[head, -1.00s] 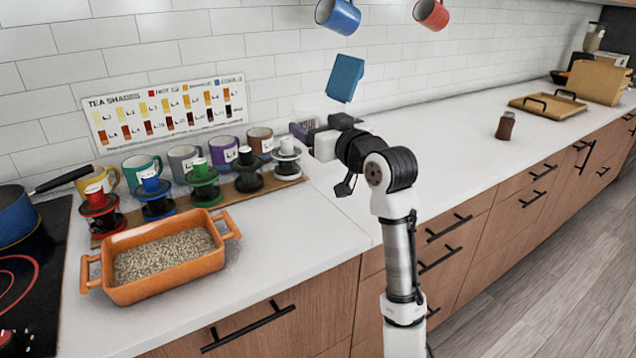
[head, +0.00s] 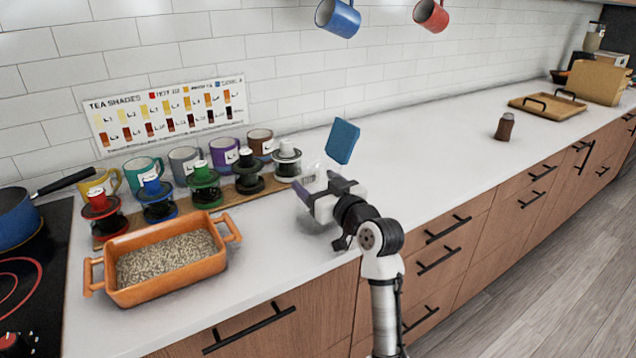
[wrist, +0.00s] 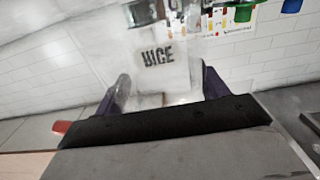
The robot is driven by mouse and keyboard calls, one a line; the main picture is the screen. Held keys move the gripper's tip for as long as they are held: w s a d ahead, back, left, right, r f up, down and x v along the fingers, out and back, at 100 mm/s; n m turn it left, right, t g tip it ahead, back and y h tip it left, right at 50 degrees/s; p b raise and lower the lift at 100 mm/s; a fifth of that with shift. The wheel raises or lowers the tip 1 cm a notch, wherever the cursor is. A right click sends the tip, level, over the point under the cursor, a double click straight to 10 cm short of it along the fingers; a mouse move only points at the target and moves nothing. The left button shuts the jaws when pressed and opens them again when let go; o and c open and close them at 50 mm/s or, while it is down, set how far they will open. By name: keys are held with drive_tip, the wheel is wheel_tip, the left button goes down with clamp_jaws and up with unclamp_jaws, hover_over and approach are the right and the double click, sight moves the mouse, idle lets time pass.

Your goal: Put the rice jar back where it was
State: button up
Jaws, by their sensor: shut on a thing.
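The rice jar (head: 313,177) is clear and see-through, and looks mostly empty. In the wrist view the jar (wrist: 158,75) shows a white label reading RICE, between my purple fingers. My gripper (head: 317,188) is shut on the jar, low above the white counter right of the row of tea makers. I cannot tell whether the jar touches the counter. A blue square piece (head: 342,141), perhaps its lid, shows just above the gripper, tilted. The jar's base is hidden.
An orange dish (head: 205,267) of grain stands at the front left. Several tea makers (head: 203,186) on a wooden board and mugs (head: 184,160) stand behind it. A small brown jar (head: 505,127) and a wooden tray (head: 535,108) stand right. The counter between is clear.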

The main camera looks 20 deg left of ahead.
drive_tip(key=shift+r, duration=0.1)
drive_tip(key=o, duration=1.4)
drive_tip(key=shift+f, duration=0.2)
drive_tip(key=shift+r, duration=0.3)
drive_tip(key=b+v, duration=0.3)
drive_tip(key=v, duration=0.9)
drive_tip(key=shift+f, duration=0.15)
